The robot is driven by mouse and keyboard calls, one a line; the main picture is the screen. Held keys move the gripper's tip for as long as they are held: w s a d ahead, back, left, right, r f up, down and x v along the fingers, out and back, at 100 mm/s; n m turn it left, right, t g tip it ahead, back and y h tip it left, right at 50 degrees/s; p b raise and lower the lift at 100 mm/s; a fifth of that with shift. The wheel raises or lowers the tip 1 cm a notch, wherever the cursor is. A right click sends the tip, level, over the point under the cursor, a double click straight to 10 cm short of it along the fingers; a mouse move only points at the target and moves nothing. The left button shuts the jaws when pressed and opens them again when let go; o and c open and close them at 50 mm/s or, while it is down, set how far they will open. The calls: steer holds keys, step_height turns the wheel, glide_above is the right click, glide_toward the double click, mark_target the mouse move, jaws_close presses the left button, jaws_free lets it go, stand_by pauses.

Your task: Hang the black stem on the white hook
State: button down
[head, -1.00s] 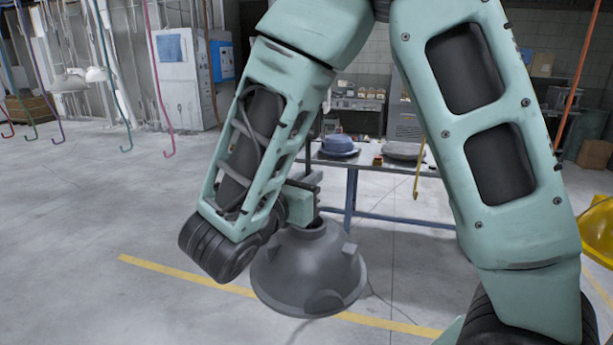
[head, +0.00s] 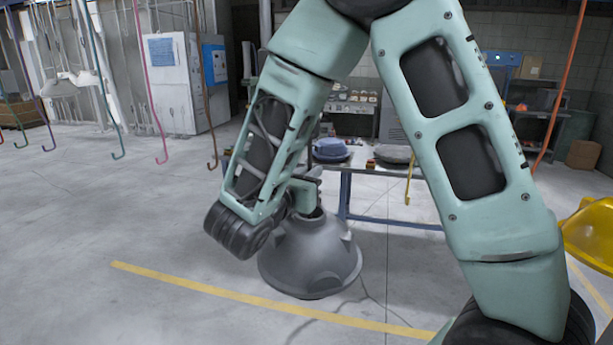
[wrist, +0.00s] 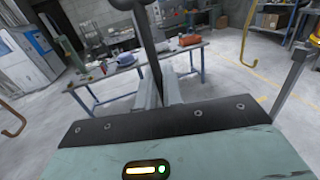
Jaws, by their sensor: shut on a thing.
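A large grey dome-shaped hood (head: 310,262) hangs below my gripper (head: 306,192), opening downward, clear of the floor. Its black stem (wrist: 148,48) rises between my gripper's fingers (wrist: 160,92) in the wrist view, slightly tilted in the picture. The gripper is shut on this stem. In the head view my own arm hides most of the stem and its upper end. I cannot make out a white hook in either view.
Coloured hooks hang on the left, including teal (head: 118,154), pink (head: 161,158) and brown (head: 212,163). A yellow hook (head: 408,198) hangs before a blue-legged table (head: 346,200). A yellow hood (head: 590,232) is at right. Open floor lies left.

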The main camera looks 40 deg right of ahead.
steer(key=shift+w+d, duration=0.4)
steer(key=shift+d, duration=0.1)
steer(key=shift+w+d+r, duration=0.15)
steer(key=shift+w+d, duration=0.15)
steer(key=shift+d, duration=0.15)
stand_by(0.5)
steer(key=shift+w+d, duration=0.65)
steer(key=shift+d, duration=0.15)
steer(key=shift+w+d, duration=0.15)
steer(key=shift+d, duration=0.05)
steer(key=shift+w+x, duration=0.25)
steer(key=shift+x, duration=0.95)
steer(key=shift+a+f+b, duration=0.15)
steer(key=shift+f+b, duration=0.95)
steer(key=shift+f, duration=0.2)
stand_by(0.4)
